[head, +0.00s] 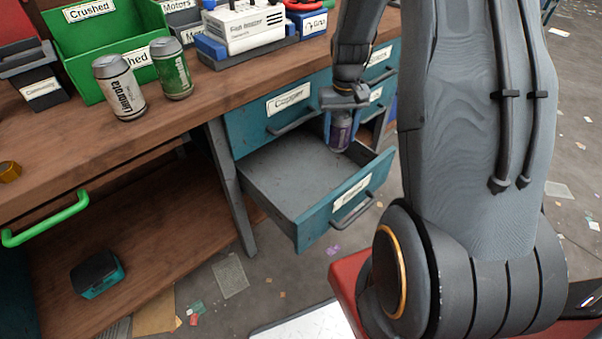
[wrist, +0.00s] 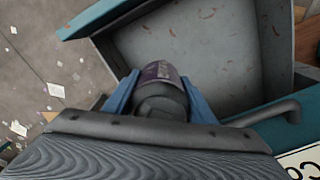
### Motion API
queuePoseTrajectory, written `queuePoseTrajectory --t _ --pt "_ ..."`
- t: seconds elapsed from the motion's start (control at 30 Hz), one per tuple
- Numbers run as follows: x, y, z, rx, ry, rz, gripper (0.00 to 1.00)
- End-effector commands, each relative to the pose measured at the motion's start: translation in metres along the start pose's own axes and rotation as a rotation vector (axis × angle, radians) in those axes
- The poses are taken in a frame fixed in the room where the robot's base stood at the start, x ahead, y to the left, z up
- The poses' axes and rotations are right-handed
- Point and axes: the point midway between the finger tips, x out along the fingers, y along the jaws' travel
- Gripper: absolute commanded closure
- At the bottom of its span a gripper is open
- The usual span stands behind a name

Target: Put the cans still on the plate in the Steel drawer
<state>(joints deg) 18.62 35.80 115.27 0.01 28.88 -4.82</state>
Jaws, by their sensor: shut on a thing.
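My gripper (head: 343,110) points down over the right side of an open teal drawer (head: 290,164). It is shut on a purple can (head: 341,134), held upright within the drawer opening. In the wrist view the can (wrist: 160,75) sits between the blue fingers (wrist: 160,97), above the drawer's grey floor (wrist: 215,50). I cannot tell whether the can touches the floor. The open drawer's label is too small to read. Two cans stand on the bench: a silver one (head: 119,87) and a green one (head: 171,68). No plate is clearly visible.
A closed drawer labelled Copper (head: 288,99) is above the open one. Green bins labelled Crushed (head: 100,35) stand behind the cans. A white device (head: 243,26) is on the bench (head: 60,150). A dark teal box (head: 97,273) lies on the lower shelf. The open drawer looks otherwise empty.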

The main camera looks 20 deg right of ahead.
Motion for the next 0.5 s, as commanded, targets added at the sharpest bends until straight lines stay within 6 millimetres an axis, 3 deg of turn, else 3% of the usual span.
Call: queuePoseTrajectory --t 0.3,0.5 --pt "0.052 0.001 0.0 0.001 -0.002 0.0 0.74" --pt "0.066 0.001 0.0 0.001 -0.001 0.0 0.74"
